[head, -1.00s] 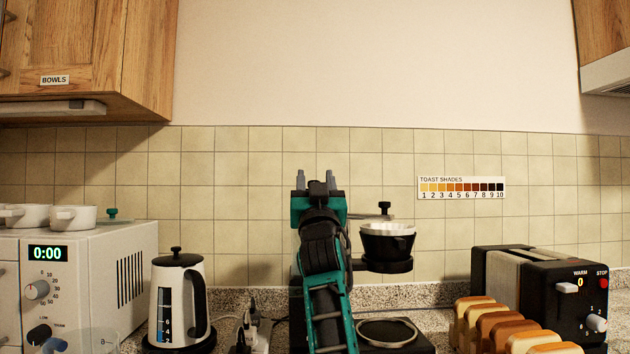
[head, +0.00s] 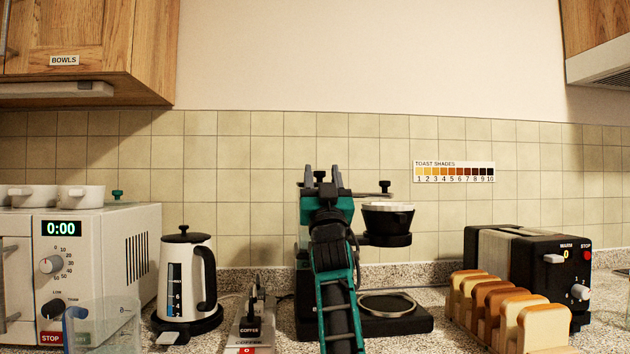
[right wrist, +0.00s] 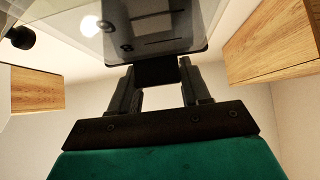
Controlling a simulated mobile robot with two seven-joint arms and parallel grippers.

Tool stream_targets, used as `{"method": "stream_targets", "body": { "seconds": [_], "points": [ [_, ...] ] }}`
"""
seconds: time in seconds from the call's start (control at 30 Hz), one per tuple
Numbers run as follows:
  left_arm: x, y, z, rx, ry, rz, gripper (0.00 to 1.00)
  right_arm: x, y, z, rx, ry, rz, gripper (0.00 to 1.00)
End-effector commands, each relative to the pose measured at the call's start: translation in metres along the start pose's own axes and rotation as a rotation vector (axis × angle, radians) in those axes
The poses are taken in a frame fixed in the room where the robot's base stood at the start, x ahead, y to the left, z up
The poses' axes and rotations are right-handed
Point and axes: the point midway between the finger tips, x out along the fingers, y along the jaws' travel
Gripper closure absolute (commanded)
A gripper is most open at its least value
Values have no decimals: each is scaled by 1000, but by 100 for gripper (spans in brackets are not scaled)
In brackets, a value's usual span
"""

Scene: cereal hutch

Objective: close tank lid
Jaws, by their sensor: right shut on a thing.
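The coffee maker (head: 415,321) stands at the middle of the counter, partly hidden by my right arm. My right gripper (head: 323,177) is raised in front of its upper left part. It is shut on a dark block, which the right wrist view shows between the fingers (right wrist: 155,72) at the edge of a see-through panel (right wrist: 150,28), seemingly the tank lid. The tank body is mostly hidden behind my gripper and arm. I cannot tell the lid's angle. To the right, a flat arm with a black knob (head: 384,186) sits above the black filter basket (head: 388,222). My left gripper is out of view.
A kettle (head: 187,275) and a coffee scoop stand (head: 250,325) are on the left, with a white microwave (head: 130,260) beyond. A toast rack with bread (head: 495,305) and a black toaster (head: 545,262) are on the right. A clear jug (head: 105,325) is at front left.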

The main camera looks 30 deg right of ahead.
Motion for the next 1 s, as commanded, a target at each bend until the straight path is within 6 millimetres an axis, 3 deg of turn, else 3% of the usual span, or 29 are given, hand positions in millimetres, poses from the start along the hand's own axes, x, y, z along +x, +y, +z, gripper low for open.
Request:
{"method": "stream_targets", "body": {
  "seconds": [0.57, 0.6, 0.8, 1.0],
  "points": [
    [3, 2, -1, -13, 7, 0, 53, -3, 0, 1, 3, 19, -6, 100],
    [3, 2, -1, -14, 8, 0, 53, -3, 0, 1, 3, 19, -6, 50],
    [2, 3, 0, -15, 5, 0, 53, -2, 2, 2, 2, 15, -4, 32],
    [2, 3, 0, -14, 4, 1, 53, -1, 2, 2, 1, 14, -3, 32]
  ]
}}
